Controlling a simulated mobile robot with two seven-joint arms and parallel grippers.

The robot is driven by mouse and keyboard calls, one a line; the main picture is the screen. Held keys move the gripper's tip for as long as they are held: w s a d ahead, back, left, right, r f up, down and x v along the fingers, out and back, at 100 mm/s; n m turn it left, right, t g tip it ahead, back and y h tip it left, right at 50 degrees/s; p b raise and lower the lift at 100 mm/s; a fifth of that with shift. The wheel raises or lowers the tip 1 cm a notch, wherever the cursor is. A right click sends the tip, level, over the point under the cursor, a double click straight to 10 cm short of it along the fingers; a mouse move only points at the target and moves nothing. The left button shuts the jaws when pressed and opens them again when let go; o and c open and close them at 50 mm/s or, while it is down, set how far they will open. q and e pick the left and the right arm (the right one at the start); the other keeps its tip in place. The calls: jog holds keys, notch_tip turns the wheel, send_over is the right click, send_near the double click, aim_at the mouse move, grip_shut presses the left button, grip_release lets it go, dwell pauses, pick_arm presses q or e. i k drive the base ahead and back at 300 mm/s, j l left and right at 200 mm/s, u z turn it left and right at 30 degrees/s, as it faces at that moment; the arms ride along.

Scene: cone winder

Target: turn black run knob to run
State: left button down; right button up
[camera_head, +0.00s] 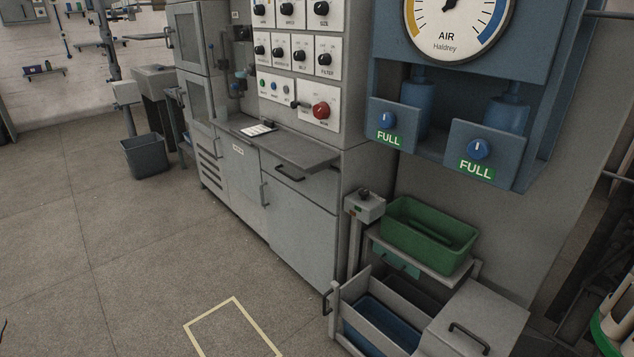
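Several black knobs show in the head view, and their small labels are mostly too blurred to read, so I cannot tell which one is the run knob. A black knob (364,193) sits on top of a small grey box (366,208) on a post. Rows of black knobs, such as one at the lower right of the rows (324,60), are on white plates on the grey cabinet. A dark handle-like knob (297,104) is beside a large red knob (320,110) on the lowest plate. Neither of my grippers is in view.
A grey shelf (300,152) juts out below the panel. A green bin (427,236) stands on a rack beside the post, above an open drawer with a blue bin (381,322). A blue air unit (545,105) overhangs at right. The floor (130,240) at left is clear.

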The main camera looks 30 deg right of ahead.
aim_at(363, 193)
jog(key=i, duration=0.65)
jog(key=i+j, duration=0.1)
jog(key=i, duration=0.55)
jog(key=i+j+z, duration=0.1)
jog(key=i+z, duration=0.35)
jog(key=i+j+z, duration=0.15)
jog(key=z, duration=0.3)
jog(key=i+j+z, duration=0.65)
jog(key=j+z, duration=0.25)
jog(key=i+j+z, duration=0.15)
jog(key=j, duration=0.15)
jog(key=i+j+z, duration=0.2)
jog(key=k+j, duration=0.05)
jog(key=j, duration=0.05)
